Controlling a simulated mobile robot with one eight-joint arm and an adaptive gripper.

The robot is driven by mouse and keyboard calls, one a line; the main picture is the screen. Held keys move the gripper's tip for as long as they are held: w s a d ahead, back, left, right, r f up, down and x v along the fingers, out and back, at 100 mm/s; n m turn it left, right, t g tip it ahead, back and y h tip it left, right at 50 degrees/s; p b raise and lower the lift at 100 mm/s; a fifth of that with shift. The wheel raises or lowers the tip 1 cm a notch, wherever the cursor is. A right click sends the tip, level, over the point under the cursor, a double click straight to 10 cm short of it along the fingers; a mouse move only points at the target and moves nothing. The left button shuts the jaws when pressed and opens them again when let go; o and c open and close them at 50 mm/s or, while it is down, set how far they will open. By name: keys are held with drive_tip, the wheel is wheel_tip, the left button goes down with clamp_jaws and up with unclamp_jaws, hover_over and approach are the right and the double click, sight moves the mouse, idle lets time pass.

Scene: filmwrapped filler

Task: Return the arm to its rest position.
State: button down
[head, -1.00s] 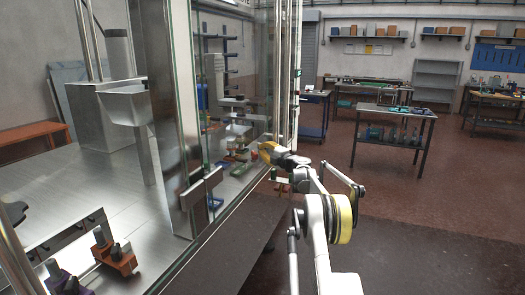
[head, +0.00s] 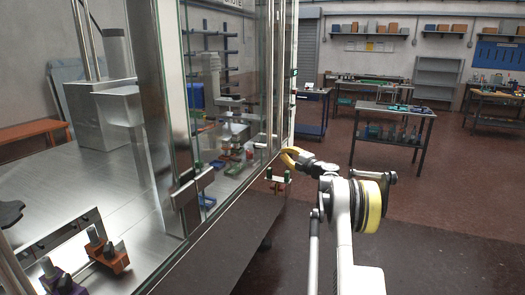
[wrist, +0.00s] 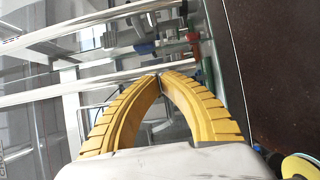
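My gripper (head: 288,156) is in front of the glass enclosure's right end in the head view, with my white arm folded behind it. In the wrist view, my gripper's two curved yellow fingers (wrist: 158,76) meet at their tips with nothing between them. The glass enclosure (head: 226,110) fills the left of the head view. In the wrist view, its metal frame bars (wrist: 80,95) cross behind the fingers. I cannot tell the exact gap between fingers and glass.
The red-brown floor (head: 450,200) to the right is clear.

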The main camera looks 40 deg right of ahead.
drive_tip(key=shift+s, duration=0.1)
drive_tip(key=w+a+r+m+t+h, duration=0.1)
drive_tip(key=a+r+m+h, duration=0.15)
drive_tip(key=a+r, duration=0.45)
drive_tip(key=w+a+r+m+h, duration=0.15)
drive_tip(key=a+r+m, duration=0.25)
drive_tip(key=r, duration=0.6)
drive_tip(key=s+a+r+m+g+h+b, duration=0.1)
drive_tip(key=s+a+r+m+h, duration=0.15)
drive_tip(key=a, duration=0.25)
drive_tip(key=s+a+r+m+g+h, duration=0.1)
drive_tip(key=s+a+r+m, duration=0.1)
drive_tip(key=s+a+m, duration=0.3)
drive_tip(key=s+a+f+m+g+y, duration=0.1)
drive_tip(key=s+a+f+g+y, duration=0.1)
drive_tip(key=s+a+f, duration=0.6)
drive_tip(key=s+a+f+m+g+y, duration=0.1)
drive_tip(key=s+a+f+g+y, duration=0.2)
drive_tip(key=s+a+f, duration=0.6)
drive_tip(key=s+a+f+m+g+y+b, duration=0.1)
drive_tip(key=s+a+f+g+y, duration=0.2)
drive_tip(key=s+a+f, duration=0.6)
drive_tip(key=s+a+g, duration=0.1)
drive_tip(key=s+a, duration=0.9)
drive_tip(key=shift+s+m+g, duration=0.2)
drive_tip(key=shift+m+g, duration=0.1)
drive_tip(key=shift+g, duration=0.1)
drive_tip(key=shift+a, duration=0.1)
